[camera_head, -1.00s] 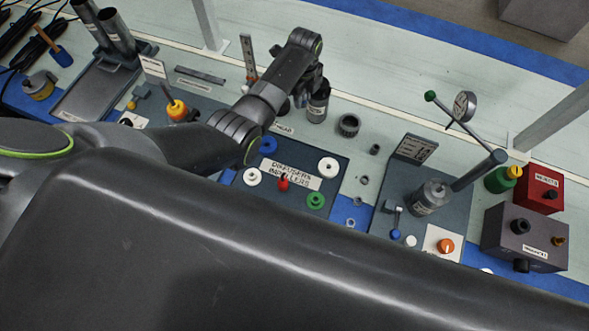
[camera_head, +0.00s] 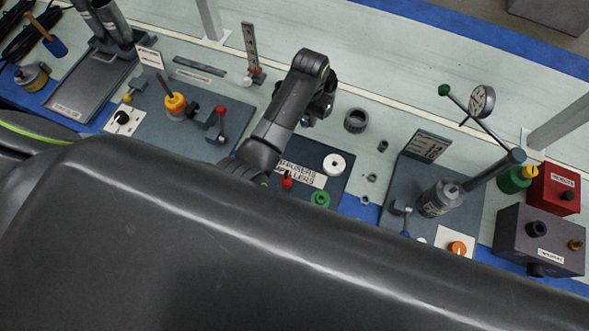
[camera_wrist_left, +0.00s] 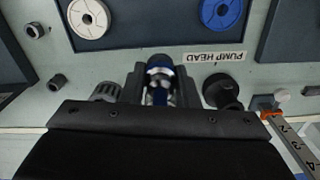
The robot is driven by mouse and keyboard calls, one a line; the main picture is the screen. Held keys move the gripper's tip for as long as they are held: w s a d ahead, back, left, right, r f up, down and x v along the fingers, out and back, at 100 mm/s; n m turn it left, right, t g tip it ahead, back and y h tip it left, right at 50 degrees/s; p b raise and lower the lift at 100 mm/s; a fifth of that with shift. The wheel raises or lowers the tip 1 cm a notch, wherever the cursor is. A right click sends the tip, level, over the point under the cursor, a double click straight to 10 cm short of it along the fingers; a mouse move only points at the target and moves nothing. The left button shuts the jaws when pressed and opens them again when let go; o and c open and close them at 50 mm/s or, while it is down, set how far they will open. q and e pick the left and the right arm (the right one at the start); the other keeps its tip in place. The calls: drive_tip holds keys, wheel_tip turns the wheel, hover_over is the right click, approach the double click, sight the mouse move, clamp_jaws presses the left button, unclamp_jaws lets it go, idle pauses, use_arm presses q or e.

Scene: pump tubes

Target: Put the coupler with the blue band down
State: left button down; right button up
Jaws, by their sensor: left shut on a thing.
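My left gripper (camera_head: 318,112) is over the bench, behind the diffusers and impellers tray (camera_head: 335,183). In the left wrist view my gripper (camera_wrist_left: 160,88) is shut on the coupler with the blue band (camera_wrist_left: 160,72). The coupler's near end shows grey metal with blue around it; the fingers hide much of the rest. In the head view the arm mostly hides the coupler. I cannot tell whether the coupler touches the bench. My right gripper is not in view.
A dark ring (camera_head: 356,120) and small nuts (camera_head: 383,146) lie right of the gripper. In the wrist view a dark knobbed part (camera_wrist_left: 222,90) stands close to the right finger, beside the PUMP HEAD label (camera_wrist_left: 215,57). An upright ruler (camera_head: 251,50) stands left.

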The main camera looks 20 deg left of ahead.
use_arm(q)
drive_tip(key=s+n+b, duration=0.1)
drive_tip(key=s+n, duration=0.2)
drive_tip(key=n, duration=0.3)
drive_tip(key=n+b, duration=0.1)
drive_tip(key=n, duration=0.4)
hover_over(301, 154)
wheel_tip(301, 154, down, 8)
drive_tip(key=shift+r, duration=0.25)
drive_tip(key=shift+f, duration=1.65)
drive_tip(key=shift+f+b, duration=0.2)
drive_tip(key=shift+b, duration=0.1)
drive_tip(key=c, duration=1.1)
unclamp_jaws()
drive_tip(key=shift+r, duration=0.1)
